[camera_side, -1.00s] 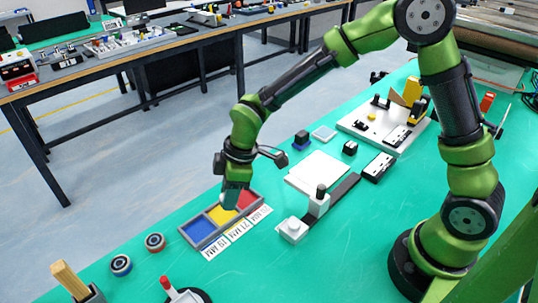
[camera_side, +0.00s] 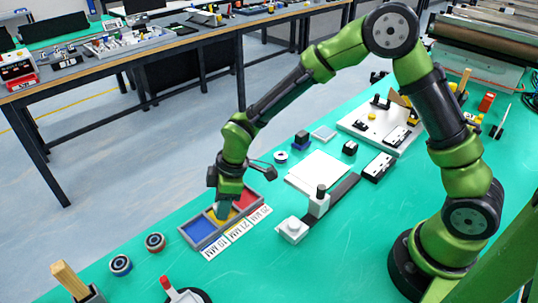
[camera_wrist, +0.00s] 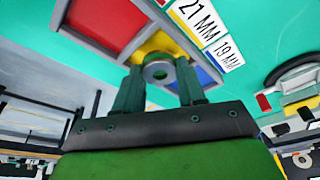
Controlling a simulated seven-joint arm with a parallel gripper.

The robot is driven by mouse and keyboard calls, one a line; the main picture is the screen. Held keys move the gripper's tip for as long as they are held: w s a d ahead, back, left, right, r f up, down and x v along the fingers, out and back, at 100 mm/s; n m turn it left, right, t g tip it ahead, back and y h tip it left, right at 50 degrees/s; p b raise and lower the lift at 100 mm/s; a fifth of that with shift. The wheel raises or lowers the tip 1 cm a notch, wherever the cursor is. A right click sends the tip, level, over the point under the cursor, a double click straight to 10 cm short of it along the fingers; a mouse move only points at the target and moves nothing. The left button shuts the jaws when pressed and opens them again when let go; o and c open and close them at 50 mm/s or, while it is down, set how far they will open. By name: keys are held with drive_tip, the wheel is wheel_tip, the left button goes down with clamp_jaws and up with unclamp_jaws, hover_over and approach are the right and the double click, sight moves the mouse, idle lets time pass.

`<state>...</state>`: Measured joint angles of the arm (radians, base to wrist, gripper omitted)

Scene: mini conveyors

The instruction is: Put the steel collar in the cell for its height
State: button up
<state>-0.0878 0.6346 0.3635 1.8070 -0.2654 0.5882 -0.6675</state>
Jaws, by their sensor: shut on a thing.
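The steel collar (camera_wrist: 157,71), a grey ring with a dark hole, sits between the two fingertips of my gripper (camera_wrist: 158,82) in the wrist view. My gripper is shut on it. In the side view my gripper (camera_side: 223,211) is low over the middle, yellow cell of a grey three-cell tray (camera_side: 190,239). The blue cell (camera_side: 200,230) is to its left and the red cell (camera_side: 246,200) to its right. The label by the yellow cell reads 21 MM (camera_wrist: 196,20), and the one by blue reads 19 MM (camera_wrist: 228,53). The collar's height above the cell floor is unclear.
Two dark rings (camera_side: 121,265) (camera_side: 155,242) lie left of the tray. A white block gauge with a dark knob (camera_side: 319,202) stands to the right, beside a white sheet (camera_side: 318,172). A small blue-and-white ring (camera_side: 281,157) lies behind.

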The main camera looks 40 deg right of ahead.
drive_tip(key=shift+f, duration=0.3)
drive_tip(key=o, duration=1.2)
drive_tip(key=shift+c, duration=0.2)
drive_tip(key=shift+r, duration=0.5)
drive_tip(key=v, duration=1.1)
drive_tip(key=s+d+r+m+t, duration=0.2)
drive_tip(key=s+d+r+m, duration=0.3)
drive_tip(key=s+d+m, duration=0.2)
drive_tip(key=s+d+r+m+t, duration=0.3)
drive_tip(key=s+d+r+m, duration=0.3)
drive_tip(key=s, duration=0.4)
drive_tip(key=shift+s+d+r+m+h, duration=0.25)
drive_tip(key=shift+d+m, duration=0.35)
drive_tip(key=shift+m, duration=0.6)
